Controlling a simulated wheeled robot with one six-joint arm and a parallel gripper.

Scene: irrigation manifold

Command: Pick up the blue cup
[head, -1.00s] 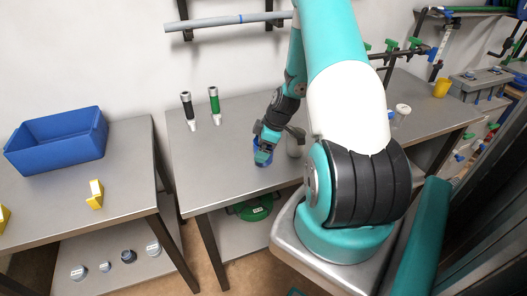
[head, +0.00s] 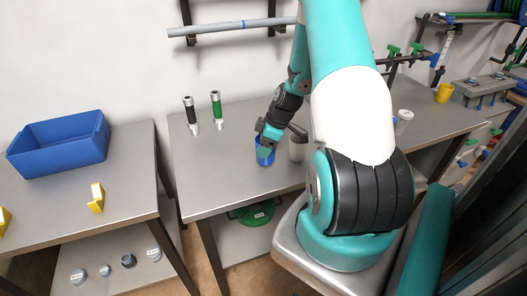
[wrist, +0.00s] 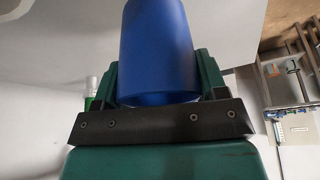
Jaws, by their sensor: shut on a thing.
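The blue cup (head: 266,160) is at the middle table, at the end of my arm in the head view. My gripper (head: 265,149) is shut on it. In the wrist view the blue cup (wrist: 158,50) fills the space between the two green fingers of my gripper (wrist: 158,78), one on each side. I cannot tell whether the cup touches the tabletop or hangs just above it.
A grey-white cup (head: 298,150) stands close to the right of my gripper. A black cylinder (head: 191,112) and a green one (head: 216,107) stand behind left. The middle table's left part is clear.

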